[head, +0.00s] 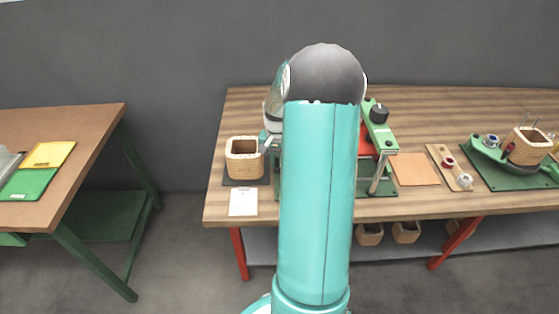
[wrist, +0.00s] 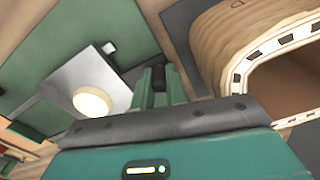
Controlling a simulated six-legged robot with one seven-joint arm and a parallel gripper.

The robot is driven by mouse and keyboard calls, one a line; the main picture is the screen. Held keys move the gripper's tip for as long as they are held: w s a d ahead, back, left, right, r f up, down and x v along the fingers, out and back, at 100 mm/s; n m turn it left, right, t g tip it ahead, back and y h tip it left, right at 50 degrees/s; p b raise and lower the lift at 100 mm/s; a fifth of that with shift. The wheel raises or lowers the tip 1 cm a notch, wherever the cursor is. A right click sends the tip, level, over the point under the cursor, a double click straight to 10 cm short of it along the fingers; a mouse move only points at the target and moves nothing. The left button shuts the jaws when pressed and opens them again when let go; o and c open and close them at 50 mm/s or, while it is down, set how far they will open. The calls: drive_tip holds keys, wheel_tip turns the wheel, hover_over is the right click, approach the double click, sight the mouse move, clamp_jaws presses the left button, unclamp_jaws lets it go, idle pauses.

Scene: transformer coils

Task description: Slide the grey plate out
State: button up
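In the wrist view a flat grey plate (wrist: 62,75) with a round cream knob (wrist: 91,101) lies over a green surface (wrist: 75,30), left of my fingers. My gripper (wrist: 158,80) shows at the middle, its dark-tipped fingers close together, beside the plate's right edge. I see nothing between the fingers; whether they touch the plate is unclear. In the head view my arm hides the gripper and the plate. A green press-like machine (head: 380,128) shows partly, right of my arm.
A wooden coil former (head: 245,172) stands left of my arm on a dark mat; its open end (wrist: 235,70) is close right of my fingers. A white card (head: 243,203) lies in front. A side table (head: 95,125) stands left, with floor between.

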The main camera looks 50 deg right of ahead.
drive_tip(key=o, duration=0.4)
drive_tip(key=shift+o, duration=0.2)
wheel_tip(320, 180, up, 14)
drive_tip(key=shift+a, duration=0.1)
idle(0.6)
drive_tip(key=a+r+n+t+h, duration=0.1)
drive_tip(key=a+r+n, duration=0.3)
drive_tip(key=a, duration=0.7)
drive_tip(key=a+r+n+t+h, duration=0.15)
drive_tip(key=a+r, duration=0.35)
drive_tip(key=a, duration=0.6)
drive_tip(key=s+a+n+t+y, duration=0.1)
drive_tip(key=s+a+n, duration=0.2)
drive_tip(key=s+a, duration=0.2)
drive_tip(key=s+a+n+t+y, duration=0.1)
drive_tip(key=s+a+n, duration=0.3)
drive_tip(key=a, duration=0.7)
drive_tip(key=shift+s+a+t, duration=0.3)
drive_tip(key=shift+s+t, duration=0.25)
drive_tip(key=shift+s, duration=0.35)
